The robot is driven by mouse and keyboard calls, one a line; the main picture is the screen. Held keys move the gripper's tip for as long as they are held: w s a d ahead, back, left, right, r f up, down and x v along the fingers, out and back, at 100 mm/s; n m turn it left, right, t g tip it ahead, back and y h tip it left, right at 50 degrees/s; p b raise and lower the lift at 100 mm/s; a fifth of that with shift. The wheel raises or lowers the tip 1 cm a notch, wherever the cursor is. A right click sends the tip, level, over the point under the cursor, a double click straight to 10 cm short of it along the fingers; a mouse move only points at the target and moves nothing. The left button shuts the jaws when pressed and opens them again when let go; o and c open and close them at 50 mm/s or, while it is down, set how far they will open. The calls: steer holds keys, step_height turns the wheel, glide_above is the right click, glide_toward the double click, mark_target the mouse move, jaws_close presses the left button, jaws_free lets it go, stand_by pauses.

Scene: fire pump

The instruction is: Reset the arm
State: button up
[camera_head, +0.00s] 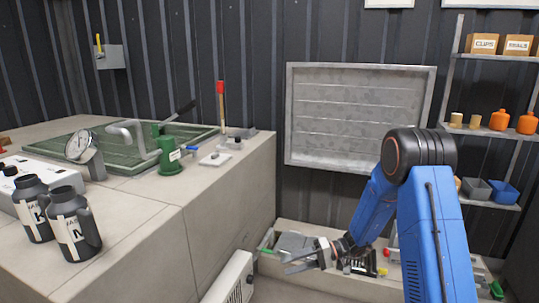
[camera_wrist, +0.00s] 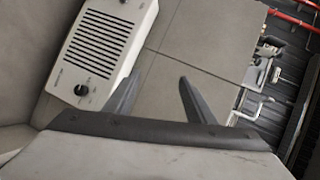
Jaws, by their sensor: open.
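My blue arm (camera_head: 440,230) rises at the right of the head view and bends at a dark joint. Its forearm slopes down to the left. My gripper (camera_head: 294,262) is low in the middle, in front of the counter's right side and over a low ledge. In the wrist view the two dark fingers of my gripper (camera_wrist: 158,95) stand apart with nothing between them. They are over bare grey panels, with a white vented box (camera_wrist: 100,45) to their left.
The counter (camera_head: 150,225) fills the left, bearing two dark bottles (camera_head: 75,225), a gauge (camera_head: 82,147) and a green pump part (camera_head: 170,155). The white vented unit (camera_head: 232,280) stands close to my gripper. The low ledge (camera_head: 325,285) holds clutter. Shelves (camera_head: 485,135) stand right.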

steer(key=s+d+r+h, duration=0.3)
steer(key=s+r, duration=0.4)
steer(key=s, duration=0.2)
steer(key=s+d+r+h, duration=0.3)
steer(key=s+r+h, duration=0.1)
steer(key=s+r, duration=0.45)
steer(key=s+d+r+m+t+h, duration=0.1)
steer(key=s+d+r+t+h, duration=0.2)
steer(key=s+d, duration=0.4)
steer(key=s+d+r+m+t+h, duration=0.2)
steer(key=s+d+r+t+h, duration=0.1)
steer(key=s+d, duration=0.5)
steer(key=shift+s+r+t+h, duration=0.35)
steer(key=shift+s+h, duration=0.45)
steer(key=shift+s, duration=0.7)
steer(key=shift+f, duration=0.1)
steer(key=shift+c, duration=0.5)
